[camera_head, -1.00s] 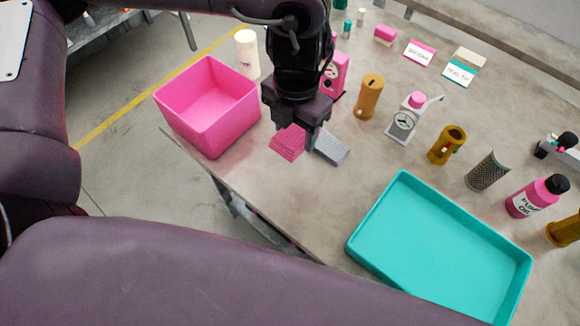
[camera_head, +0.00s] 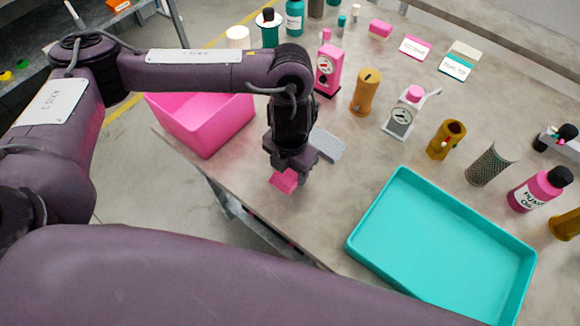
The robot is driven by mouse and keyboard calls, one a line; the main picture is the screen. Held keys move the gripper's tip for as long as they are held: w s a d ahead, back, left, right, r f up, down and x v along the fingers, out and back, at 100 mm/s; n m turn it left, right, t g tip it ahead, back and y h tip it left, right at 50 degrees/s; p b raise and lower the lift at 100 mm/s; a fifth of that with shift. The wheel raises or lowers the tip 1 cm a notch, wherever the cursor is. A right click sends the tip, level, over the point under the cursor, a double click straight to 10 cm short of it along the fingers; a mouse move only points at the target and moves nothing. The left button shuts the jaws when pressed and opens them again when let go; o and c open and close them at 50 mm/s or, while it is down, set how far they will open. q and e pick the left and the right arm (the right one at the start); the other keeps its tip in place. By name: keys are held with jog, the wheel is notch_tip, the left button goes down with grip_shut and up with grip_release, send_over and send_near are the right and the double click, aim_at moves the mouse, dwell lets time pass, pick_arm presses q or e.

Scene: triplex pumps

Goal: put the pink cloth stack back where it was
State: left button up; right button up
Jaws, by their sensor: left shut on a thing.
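The pink cloth stack (camera_head: 284,181) is a small square stack near the table's front edge, between the pink bin and the teal tray. My left gripper (camera_head: 290,170) points down and is shut on the stack. The gripper hides the stack's upper part, and I cannot tell whether the stack touches the table. A grey block (camera_head: 327,146) lies just to the right of and behind the gripper. My right gripper is not in view.
A pink bin (camera_head: 208,138) stands left at the table edge, partly behind my left arm. A teal tray (camera_head: 440,240) lies to the right. A pink gauge device (camera_head: 327,70), a tan cylinder (camera_head: 366,92) and a white gauge (camera_head: 399,119) stand behind. Bare table lies between gripper and tray.

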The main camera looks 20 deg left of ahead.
pick_arm(q)
jog(key=shift+f, duration=0.1)
jog(key=o, duration=0.8)
jog(key=shift+o, duration=0.8)
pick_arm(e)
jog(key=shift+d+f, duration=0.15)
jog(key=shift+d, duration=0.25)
pick_arm(q)
jog(key=shift+r, duration=0.35)
notch_tip(320, 180, up, 12)
jog(key=p, duration=0.1)
jog(key=shift+f, duration=0.15)
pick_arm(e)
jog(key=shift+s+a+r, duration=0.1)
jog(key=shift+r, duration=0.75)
